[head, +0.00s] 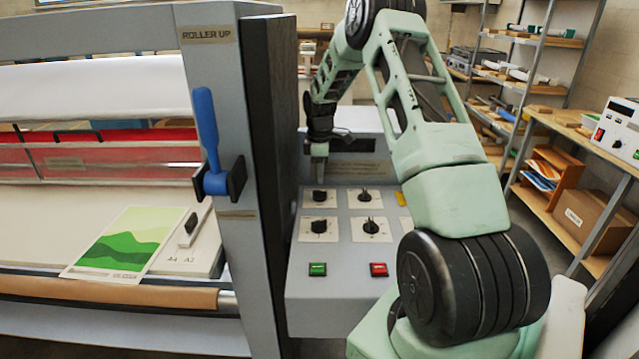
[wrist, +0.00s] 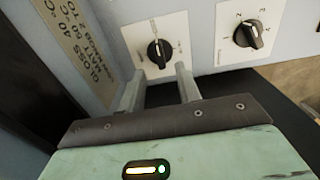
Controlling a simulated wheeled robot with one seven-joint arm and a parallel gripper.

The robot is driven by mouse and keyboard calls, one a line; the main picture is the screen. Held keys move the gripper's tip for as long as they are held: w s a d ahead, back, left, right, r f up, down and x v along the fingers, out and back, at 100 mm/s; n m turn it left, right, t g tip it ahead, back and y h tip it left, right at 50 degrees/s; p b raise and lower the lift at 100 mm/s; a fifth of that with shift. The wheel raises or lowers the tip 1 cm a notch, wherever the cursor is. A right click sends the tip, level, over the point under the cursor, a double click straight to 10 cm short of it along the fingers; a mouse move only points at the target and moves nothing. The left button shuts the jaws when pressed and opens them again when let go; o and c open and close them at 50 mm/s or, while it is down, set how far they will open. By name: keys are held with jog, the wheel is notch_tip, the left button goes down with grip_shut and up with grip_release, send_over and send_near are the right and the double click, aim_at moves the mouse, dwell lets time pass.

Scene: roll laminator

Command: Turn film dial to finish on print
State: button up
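The control panel carries several black dials on white plates. My gripper (head: 319,158) is pointed down just above the upper-left dial (head: 319,196) in the head view. In the wrist view my gripper (wrist: 160,72) is open, its two fingers apart with a black dial (wrist: 159,53) between and just beyond their tips. I cannot tell whether they touch it. Its plate's lettering is too small to read, so I cannot confirm it is the film dial. The print (head: 131,241), with a green wavy design, lies flat on the laminator's feed table at left.
A numbered dial (wrist: 249,33) sits right of the gripper in the wrist view. A placard (wrist: 78,40) lies left of it. Green (head: 317,269) and red (head: 379,269) buttons are below the dials. The laminator's dark side post (head: 270,150) stands close left of the panel.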

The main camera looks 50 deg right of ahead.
aim_at(320, 195)
jog(key=shift+f+p, duration=0.65)
jog(key=shift+f, duration=2.1)
grip_shut()
